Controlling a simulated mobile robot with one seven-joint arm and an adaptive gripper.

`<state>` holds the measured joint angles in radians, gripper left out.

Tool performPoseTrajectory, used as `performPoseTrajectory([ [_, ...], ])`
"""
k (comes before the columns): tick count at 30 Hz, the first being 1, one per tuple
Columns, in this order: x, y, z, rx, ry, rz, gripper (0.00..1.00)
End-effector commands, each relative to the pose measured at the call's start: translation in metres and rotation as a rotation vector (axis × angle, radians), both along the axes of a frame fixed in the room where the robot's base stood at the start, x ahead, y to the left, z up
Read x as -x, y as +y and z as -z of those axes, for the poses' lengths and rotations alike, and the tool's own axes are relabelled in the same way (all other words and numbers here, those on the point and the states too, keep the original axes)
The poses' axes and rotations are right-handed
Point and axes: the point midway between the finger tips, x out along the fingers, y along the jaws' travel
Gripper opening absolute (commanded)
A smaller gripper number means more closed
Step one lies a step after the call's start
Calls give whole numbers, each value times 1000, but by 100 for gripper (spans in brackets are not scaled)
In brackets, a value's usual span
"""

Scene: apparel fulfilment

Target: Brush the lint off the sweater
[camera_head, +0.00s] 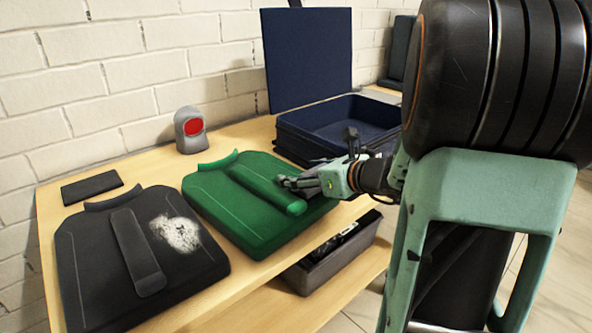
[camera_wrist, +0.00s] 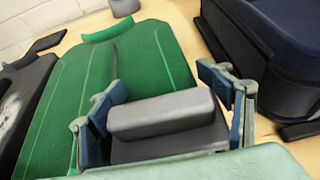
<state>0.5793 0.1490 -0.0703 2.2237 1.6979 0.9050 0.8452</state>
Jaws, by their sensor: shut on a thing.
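A dark grey sweater (camera_head: 85,255) lies folded flat at the left of the table, with a patch of white lint (camera_head: 175,233) on its right side. Its edge and part of the lint also show at the left of the wrist view (camera_wrist: 12,110). A green sweater (camera_head: 240,225) lies to its right and fills the middle of the wrist view (camera_wrist: 60,110). My gripper (camera_head: 308,184) is over the green sweater's right side. In the wrist view its fingers are shut on a grey block-shaped brush (camera_wrist: 160,114). The brush's underside is hidden.
A blue case (camera_head: 325,148) with its lid raised stands behind and right of the green sweater. A grey device with a red face (camera_head: 190,130) stands by the brick wall. A dark flat pad (camera_head: 92,187) lies behind the dark sweater. A grey bin (camera_head: 330,272) sits on the lower shelf.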

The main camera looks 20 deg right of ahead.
Motion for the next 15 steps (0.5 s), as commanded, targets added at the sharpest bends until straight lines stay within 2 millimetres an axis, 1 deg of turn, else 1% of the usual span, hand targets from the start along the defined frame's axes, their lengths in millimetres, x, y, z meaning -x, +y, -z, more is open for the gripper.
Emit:
performPoseTrajectory([
  [8, 0, 0, -1, 0, 1, 0, 46],
  [11, 0, 0, -8, 0, 0, 0, 46],
  [15, 0, 0, -23, 0, -1, 1, 46],
])
